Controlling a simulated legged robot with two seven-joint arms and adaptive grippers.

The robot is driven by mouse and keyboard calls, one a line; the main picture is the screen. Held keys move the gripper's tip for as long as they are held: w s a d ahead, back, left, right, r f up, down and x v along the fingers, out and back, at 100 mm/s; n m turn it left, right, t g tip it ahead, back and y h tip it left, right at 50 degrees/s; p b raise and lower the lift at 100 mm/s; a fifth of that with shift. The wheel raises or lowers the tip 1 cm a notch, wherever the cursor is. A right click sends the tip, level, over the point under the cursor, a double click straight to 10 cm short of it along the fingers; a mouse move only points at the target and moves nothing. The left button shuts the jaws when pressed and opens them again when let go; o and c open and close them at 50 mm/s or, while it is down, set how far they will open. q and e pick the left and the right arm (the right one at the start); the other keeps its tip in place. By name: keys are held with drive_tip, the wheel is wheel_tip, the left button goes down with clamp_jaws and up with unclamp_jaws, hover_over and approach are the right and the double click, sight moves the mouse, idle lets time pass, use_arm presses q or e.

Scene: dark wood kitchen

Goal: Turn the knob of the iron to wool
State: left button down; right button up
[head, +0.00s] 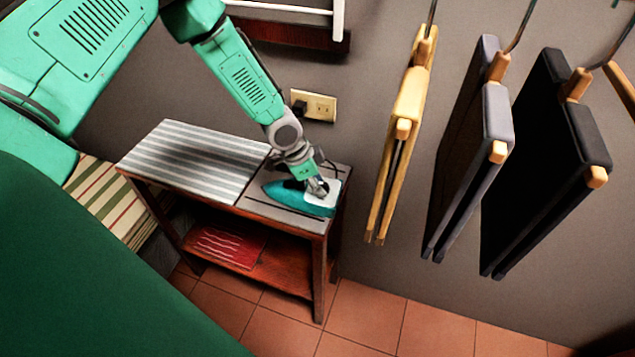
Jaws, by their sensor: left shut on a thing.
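A teal iron with a white part (292,197) sits on the right end of a small wooden ironing table (322,224). My left gripper (318,188) reaches down from above onto the iron, at the white part near its right end. It is shut on a part of the iron, which looks to be the knob, but the fingers are small and partly hide it. The knob's markings are too small to read. My right gripper is not in view.
A grey striped cloth (195,160) covers the table's left part. A red folded cloth (228,246) lies on the lower shelf. A wall socket (319,107) with a black plug is behind. Tiled floor (365,318) is free.

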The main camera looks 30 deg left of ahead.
use_arm(q)
drive_tip(key=shift+w+a+r, duration=0.1)
drive_tip(key=shift+w+a, duration=0.05)
drive_tip(key=shift+a, duration=0.4)
drive_tip(key=c, duration=1.3)
unclamp_jaws()
drive_tip(key=shift+d, duration=0.15)
drive_tip(key=shift+d, duration=0.1)
drive_tip(key=shift+r, duration=0.4)
drive_tip(key=v, duration=1.1)
